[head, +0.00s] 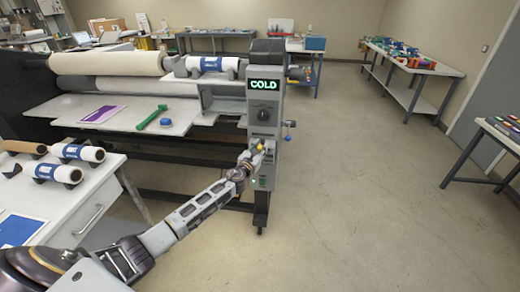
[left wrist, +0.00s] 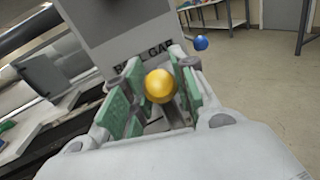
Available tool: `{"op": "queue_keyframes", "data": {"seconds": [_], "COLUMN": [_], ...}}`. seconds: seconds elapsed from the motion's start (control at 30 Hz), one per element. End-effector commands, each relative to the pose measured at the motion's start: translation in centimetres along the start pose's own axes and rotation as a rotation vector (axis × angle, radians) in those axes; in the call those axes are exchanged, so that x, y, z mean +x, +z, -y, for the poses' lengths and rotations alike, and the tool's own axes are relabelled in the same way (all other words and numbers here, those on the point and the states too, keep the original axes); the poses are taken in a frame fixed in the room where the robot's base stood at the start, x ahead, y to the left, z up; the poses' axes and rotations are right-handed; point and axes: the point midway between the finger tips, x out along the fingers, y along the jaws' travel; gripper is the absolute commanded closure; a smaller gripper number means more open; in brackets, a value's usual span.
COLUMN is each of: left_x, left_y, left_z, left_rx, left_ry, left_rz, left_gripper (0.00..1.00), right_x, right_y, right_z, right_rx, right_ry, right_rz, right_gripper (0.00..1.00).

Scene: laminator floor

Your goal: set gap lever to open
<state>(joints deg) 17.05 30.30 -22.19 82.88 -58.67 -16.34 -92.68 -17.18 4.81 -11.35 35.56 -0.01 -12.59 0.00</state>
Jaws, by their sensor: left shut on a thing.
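The gap lever ends in a yellow ball knob (left wrist: 160,86), seen in the left wrist view between the green finger pads of my left gripper (left wrist: 155,98). Behind it is a grey panel with a partly hidden label that reads like "ROLL GAP". In the head view the yellow knob (head: 261,148) shows small at the front of the laminator's control column (head: 264,89). My left gripper (head: 257,152) reaches it from the lower left and is shut on it. The lever's shaft and slot are mostly hidden by the gripper. My right gripper is in neither view.
A display on the column reads "COLD" (head: 264,85), above a dark dial (head: 263,115). A blue ball handle (head: 290,124) sticks out on the column's right. A white table (head: 95,205) with rolls stands at the left. The floor to the right is clear.

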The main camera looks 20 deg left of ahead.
Motion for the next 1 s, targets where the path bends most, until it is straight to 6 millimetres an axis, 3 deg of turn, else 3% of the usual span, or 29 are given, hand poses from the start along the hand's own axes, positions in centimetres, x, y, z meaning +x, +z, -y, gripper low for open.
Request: {"op": "queue_keyframes", "data": {"seconds": [0.17, 0.2, 0.37, 1.0], "left_x": [0.1, 0.1, 0.1, -1.0], "left_y": [0.5, 0.5, 0.3, 0.0], "left_z": [-0.2, -0.2, -0.2, -0.1], "left_rx": [0.0, 0.0, 0.0, 0.0], "left_ry": [0.003, 0.003, 0.003, 0.001], "left_rz": [0.007, 0.007, 0.005, 0.0], "left_gripper": [1.0, 0.71, 0.5, 0.49], "right_x": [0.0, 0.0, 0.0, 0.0], "right_y": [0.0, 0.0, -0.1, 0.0], "right_z": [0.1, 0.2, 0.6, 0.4], "right_rx": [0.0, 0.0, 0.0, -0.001], "right_ry": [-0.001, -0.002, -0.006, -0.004], "right_rz": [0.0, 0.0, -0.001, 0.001], "right_gripper": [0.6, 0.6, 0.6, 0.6]}}
